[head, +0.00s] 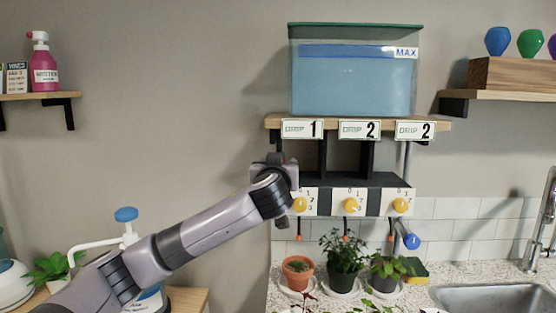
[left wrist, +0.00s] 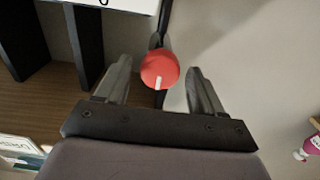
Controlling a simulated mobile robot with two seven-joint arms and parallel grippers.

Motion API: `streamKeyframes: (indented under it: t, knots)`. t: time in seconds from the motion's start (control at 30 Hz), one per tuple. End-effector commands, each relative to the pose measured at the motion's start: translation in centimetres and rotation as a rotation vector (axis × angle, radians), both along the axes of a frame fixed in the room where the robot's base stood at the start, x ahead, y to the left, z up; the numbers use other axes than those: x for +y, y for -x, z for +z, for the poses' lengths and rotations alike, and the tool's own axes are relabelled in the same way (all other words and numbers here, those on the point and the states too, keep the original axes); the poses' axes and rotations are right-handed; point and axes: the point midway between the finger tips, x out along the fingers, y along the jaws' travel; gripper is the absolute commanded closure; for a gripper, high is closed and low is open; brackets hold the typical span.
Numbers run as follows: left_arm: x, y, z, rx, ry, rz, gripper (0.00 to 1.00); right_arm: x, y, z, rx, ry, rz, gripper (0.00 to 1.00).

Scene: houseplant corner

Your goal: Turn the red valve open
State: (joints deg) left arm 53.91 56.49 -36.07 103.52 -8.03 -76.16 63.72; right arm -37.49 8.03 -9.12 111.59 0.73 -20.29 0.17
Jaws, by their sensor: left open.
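The red valve (left wrist: 160,68) is a round knob with a short white mark at its lower edge, seen in the left wrist view. It sits in front of a dark pipe or bracket. My left gripper (left wrist: 160,80) is open, with one finger on each side of the knob and a gap on both sides. I cannot tell how deep the knob sits between the fingers. In the head view my left gripper (head: 275,162) is at the left end of the shelf unit, and the valve is hidden behind it. My right gripper is in neither view.
A blue water tank (head: 352,80) stands on the wooden shelf (head: 270,122). Below are drip signs and several yellow dials (head: 351,205). Potted plants (head: 345,256) stand on the counter, by a sink (head: 495,298). A spray bottle (head: 43,65) is on the left shelf.

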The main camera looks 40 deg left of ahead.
Motion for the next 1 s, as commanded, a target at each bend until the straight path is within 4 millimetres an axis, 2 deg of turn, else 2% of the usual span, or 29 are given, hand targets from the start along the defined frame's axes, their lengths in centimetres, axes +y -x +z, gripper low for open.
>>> streamKeyframes:
  t: [0.2, 0.53, 0.57, 0.7, 0.73, 1.0]
  knots:
    - [1.0, -1.2, 0.1, -0.001, -0.001, 0.0, 0.32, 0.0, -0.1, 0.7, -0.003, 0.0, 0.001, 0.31]
    - [1.2, -1.5, 0.0, -0.001, -0.001, -0.001, 0.32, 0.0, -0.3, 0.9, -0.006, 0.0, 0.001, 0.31]
    - [1.2, -1.5, 0.0, -0.001, -0.001, -0.001, 0.35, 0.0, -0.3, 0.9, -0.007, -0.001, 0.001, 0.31]
    - [1.2, -1.4, 0.0, -0.001, -0.001, -0.001, 0.81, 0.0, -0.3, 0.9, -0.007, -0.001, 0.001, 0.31]
    - [1.2, -1.4, 0.0, -0.001, -0.001, -0.001, 0.85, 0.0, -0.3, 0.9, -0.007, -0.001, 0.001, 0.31]
    - [1.2, -1.5, -0.1, 0.011, -0.015, 0.0, 0.85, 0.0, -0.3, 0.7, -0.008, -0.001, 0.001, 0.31]
